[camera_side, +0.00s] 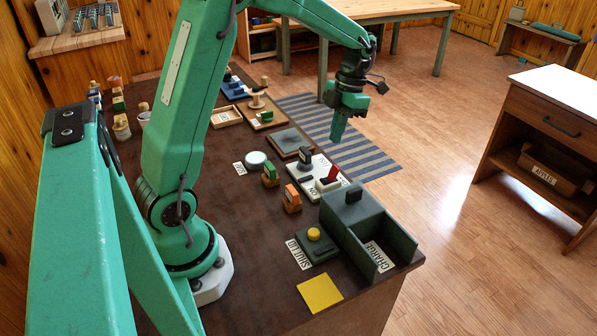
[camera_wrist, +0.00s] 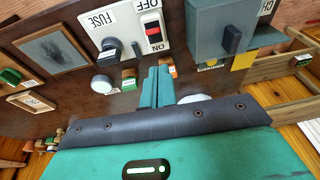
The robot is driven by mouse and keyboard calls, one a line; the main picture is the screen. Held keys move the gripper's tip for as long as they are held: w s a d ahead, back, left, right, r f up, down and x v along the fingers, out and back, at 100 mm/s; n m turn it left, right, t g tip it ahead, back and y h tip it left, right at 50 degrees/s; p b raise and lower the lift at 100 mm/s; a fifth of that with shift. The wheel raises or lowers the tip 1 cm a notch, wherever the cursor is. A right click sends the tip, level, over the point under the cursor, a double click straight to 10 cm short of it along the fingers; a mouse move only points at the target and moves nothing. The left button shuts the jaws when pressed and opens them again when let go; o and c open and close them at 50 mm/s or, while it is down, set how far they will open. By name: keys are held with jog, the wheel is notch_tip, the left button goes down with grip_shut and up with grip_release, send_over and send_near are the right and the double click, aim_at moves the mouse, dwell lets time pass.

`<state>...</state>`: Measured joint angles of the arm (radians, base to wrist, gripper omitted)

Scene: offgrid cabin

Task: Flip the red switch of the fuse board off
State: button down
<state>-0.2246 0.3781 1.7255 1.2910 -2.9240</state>
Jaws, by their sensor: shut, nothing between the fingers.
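The white fuse board (camera_side: 317,164) lies on the dark bench near its right edge in the side view. Its red switch (camera_side: 332,174) stands up from the board; a dark lever sits beside it. In the wrist view the board (camera_wrist: 124,22) carries the words FUSE, OFF and ON, with the red switch (camera_wrist: 153,36) between OFF and ON. I cannot tell for sure which way the switch is tipped. My gripper (camera_side: 337,138) is shut and empty, pointing down above and behind the board, apart from it. Its fingers also show in the wrist view (camera_wrist: 158,72).
A grey open-sided box (camera_side: 345,215) marked CHARGE stands next to the board. A yellow button on a dark block (camera_side: 314,236) and small orange (camera_side: 291,198) and green (camera_side: 270,174) pieces sit nearby. A dark panel (camera_side: 289,142) lies behind the board.

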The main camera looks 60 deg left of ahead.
jog(key=shift+w+r, duration=0.9)
jog(key=shift+r, duration=0.1)
jog(key=s+d+r+m+t, duration=0.2)
jog(key=s+m, duration=0.4)
jog(key=m, duration=0.6)
jog(key=s+d+r+m+t, duration=0.3)
jog(key=s+m, duration=0.4)
jog(key=m, duration=0.5)
jog(key=s+d+r+m+t, duration=0.2)
jog(key=s+m, duration=0.4)
jog(key=m, duration=0.6)
jog(key=shift+s+d+r+t+y, duration=0.25)
jog(key=shift+d+t, duration=0.45)
jog(key=shift+d, duration=0.35)
